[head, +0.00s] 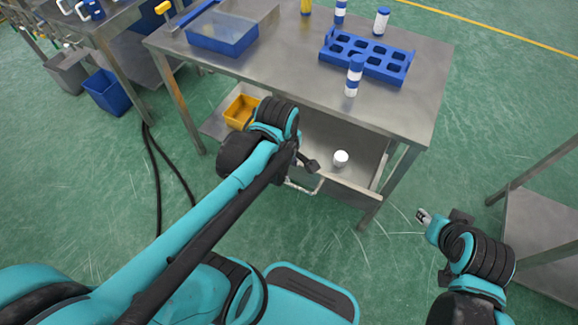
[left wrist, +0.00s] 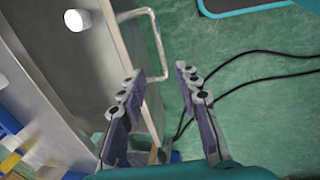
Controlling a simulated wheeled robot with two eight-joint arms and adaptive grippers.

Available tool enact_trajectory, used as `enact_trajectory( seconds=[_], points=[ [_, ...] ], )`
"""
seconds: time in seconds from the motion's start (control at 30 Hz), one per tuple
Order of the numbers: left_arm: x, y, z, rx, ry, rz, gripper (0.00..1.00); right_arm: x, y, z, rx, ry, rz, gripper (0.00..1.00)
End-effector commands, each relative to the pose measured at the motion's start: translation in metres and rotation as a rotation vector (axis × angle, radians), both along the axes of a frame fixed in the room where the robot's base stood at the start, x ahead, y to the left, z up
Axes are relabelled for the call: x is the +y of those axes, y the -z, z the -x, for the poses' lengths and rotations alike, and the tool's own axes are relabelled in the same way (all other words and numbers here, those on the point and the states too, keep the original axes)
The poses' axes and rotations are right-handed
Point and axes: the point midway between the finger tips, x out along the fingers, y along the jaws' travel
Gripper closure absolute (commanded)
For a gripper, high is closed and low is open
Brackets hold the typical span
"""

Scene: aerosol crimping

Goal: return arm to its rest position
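My left arm reaches in from the left to the front of the steel table (head: 290,70), its wrist by the open drawer (head: 345,185). My left gripper's fingers are mostly hidden in the head view. In the left wrist view my left gripper (left wrist: 158,74) is open and nothing shows between its fingers. The drawer handle (left wrist: 161,48) lies just beyond the fingertips; I cannot tell if they touch. My right gripper (head: 424,216) is small at the lower right, clear of the table; its opening is too small to tell.
A white cylindrical thing (head: 341,158) sits in the drawer. A blue rack (head: 368,58), blue-and-white cans (head: 354,76) and a blue tray (head: 222,36) are on the table. A yellow bin (head: 241,111) is below it. Another steel table (head: 540,225) is at right. Black cables (head: 156,175) run along the floor.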

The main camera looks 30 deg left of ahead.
Motion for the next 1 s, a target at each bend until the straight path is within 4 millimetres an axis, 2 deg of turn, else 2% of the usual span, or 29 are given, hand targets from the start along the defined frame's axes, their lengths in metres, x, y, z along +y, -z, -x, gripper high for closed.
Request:
enact_trajectory(
  seconds=[0.37,0.47,0.57,0.67,0.8,1.0],
  points=[
    [0.000,0.000,0.000,0.000,0.001,0.000,0.68,0.000,0.000,0.000,0.000,0.000,0.000,0.60],
    [0.000,-0.001,0.001,-0.014,0.047,-0.010,0.68,0.000,0.000,0.000,0.000,0.000,0.000,0.60],
    [-0.002,-0.006,0.002,-0.059,0.199,-0.047,0.68,0.000,0.000,0.000,0.000,0.000,0.000,0.60],
    [-0.003,-0.014,0.004,-0.134,0.450,-0.123,0.68,0.000,0.000,0.000,0.000,0.000,0.000,0.60],
    [-0.005,-0.026,0.006,-0.241,0.842,-0.283,0.68,0.000,0.000,0.000,0.000,0.000,0.000,0.60],
    [-0.008,-0.039,0.007,-0.331,1.256,-0.510,0.68,0.000,0.000,0.000,0.000,0.000,0.000,0.60]
  ],
)
